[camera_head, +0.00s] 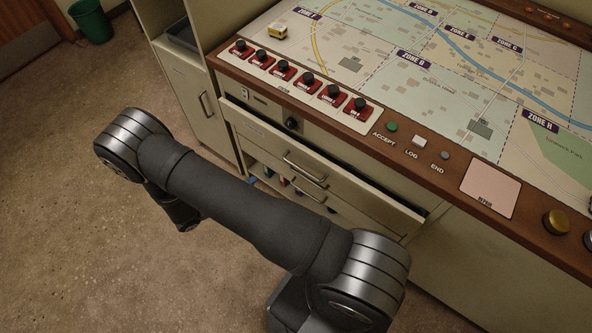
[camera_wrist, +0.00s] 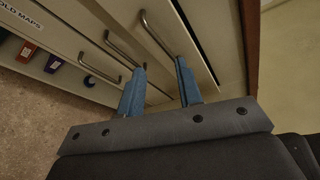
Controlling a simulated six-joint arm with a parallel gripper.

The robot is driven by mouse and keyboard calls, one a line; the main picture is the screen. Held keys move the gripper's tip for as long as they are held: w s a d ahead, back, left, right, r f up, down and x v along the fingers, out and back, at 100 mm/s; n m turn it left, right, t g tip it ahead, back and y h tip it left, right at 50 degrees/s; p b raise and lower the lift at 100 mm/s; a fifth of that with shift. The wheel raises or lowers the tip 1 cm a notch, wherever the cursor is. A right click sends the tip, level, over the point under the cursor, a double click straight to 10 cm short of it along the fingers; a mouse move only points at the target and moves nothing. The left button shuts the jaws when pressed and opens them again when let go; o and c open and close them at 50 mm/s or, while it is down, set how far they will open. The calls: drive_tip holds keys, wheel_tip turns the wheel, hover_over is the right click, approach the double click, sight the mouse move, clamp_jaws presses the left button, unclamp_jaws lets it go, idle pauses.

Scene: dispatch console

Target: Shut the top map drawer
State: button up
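The top map drawer (camera_head: 280,145) is the cream front under the console edge. It stands out from the console, with a dark gap along its top edge and at its right end. Its metal handle (camera_head: 305,168) also shows in the wrist view (camera_wrist: 157,36). My gripper (camera_wrist: 160,64) has two blue fingers held apart with nothing between them. They point toward the drawer fronts, close to the lower end of the top handle; I cannot tell whether they touch. In the head view my arm crosses in front of the drawers and the fingers are hidden.
More handles (camera_wrist: 121,49) sit on the drawers below. An open shelf labelled OLD MAPS holds red (camera_wrist: 27,51) and blue (camera_wrist: 53,63) items. The map desk's brown edge (camera_head: 350,140) overhangs the drawers. A cabinet door (camera_head: 190,100) stands left. Floor in front is clear.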

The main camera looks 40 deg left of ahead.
drive_tip(key=w+d+f+n, duration=0.1)
drive_tip(key=w+d+f, duration=0.1)
drive_tip(key=w+d, duration=0.2)
drive_tip(key=w+d+f+n+g+h, duration=0.1)
drive_tip(key=w+d, duration=0.3)
drive_tip(key=w, duration=0.6)
drive_tip(key=shift+w+d+f+n, duration=0.2)
drive_tip(key=shift+w+f+n, duration=0.15)
drive_tip(key=shift+n, duration=0.35)
clamp_jaws()
